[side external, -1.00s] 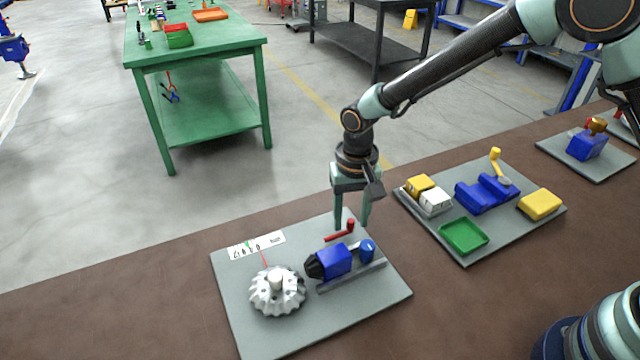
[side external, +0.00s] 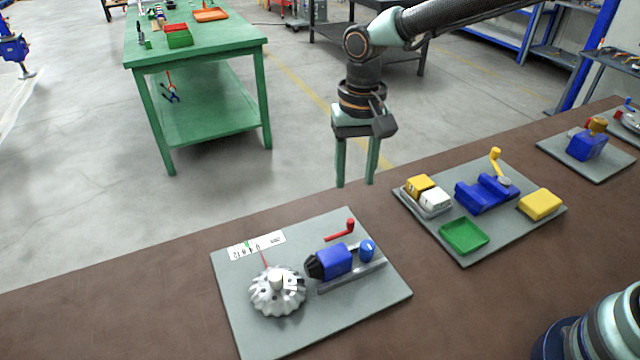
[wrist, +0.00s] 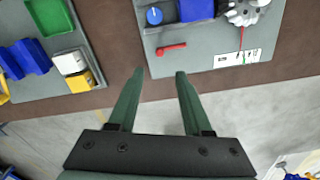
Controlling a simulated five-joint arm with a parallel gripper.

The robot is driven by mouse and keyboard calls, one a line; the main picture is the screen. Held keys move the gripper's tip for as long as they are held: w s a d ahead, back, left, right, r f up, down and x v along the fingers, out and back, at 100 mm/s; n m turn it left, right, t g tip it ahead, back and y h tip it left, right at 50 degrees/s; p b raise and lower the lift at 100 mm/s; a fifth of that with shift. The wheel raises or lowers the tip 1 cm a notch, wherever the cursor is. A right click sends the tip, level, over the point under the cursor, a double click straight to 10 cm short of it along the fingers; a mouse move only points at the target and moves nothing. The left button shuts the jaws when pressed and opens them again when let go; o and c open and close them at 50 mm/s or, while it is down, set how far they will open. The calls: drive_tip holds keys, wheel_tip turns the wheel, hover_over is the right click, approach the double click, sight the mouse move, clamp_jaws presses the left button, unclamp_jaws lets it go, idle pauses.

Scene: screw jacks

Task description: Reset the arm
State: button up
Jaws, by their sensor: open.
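My gripper (side external: 355,184) is open and empty, pointing down above the far edge of the brown bench. In the wrist view its two green fingers (wrist: 159,74) are spread apart with nothing between them. The nearest screw jack set stands on a grey plate (side external: 345,312): a blue block (side external: 334,261) on a rail, a blue knob (side external: 367,250), a red crank handle (side external: 341,231) and a white fluted wheel (side external: 276,293). The red handle also shows in the wrist view (wrist: 171,48), apart from the fingers.
A second grey plate (side external: 480,253) holds a green tray (side external: 464,237), a blue block (side external: 484,195) with a yellow crank, and yellow and white blocks. A third plate (side external: 602,166) lies at the right. The brown bench (side external: 130,300) is clear at the left. A green table (side external: 225,50) stands behind.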

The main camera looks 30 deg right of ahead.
drive_tip(key=shift+r, duration=0.6)
drive_tip(key=s+d+r+n+t, duration=0.1)
drive_tip(key=s+d+r+t, duration=0.1)
drive_tip(key=d, duration=0.4)
drive_tip(key=s+d+r+n+t, duration=0.1)
drive_tip(key=s+d+r, duration=0.3)
drive_tip(key=s+d, duration=0.2)
drive_tip(key=s+d+r+n+t, duration=0.1)
drive_tip(key=s+d+r+t, duration=0.1)
drive_tip(key=s+d, duration=0.3)
drive_tip(key=shift+d+r+t, duration=0.3)
drive_tip(key=shift+d+r, duration=0.45)
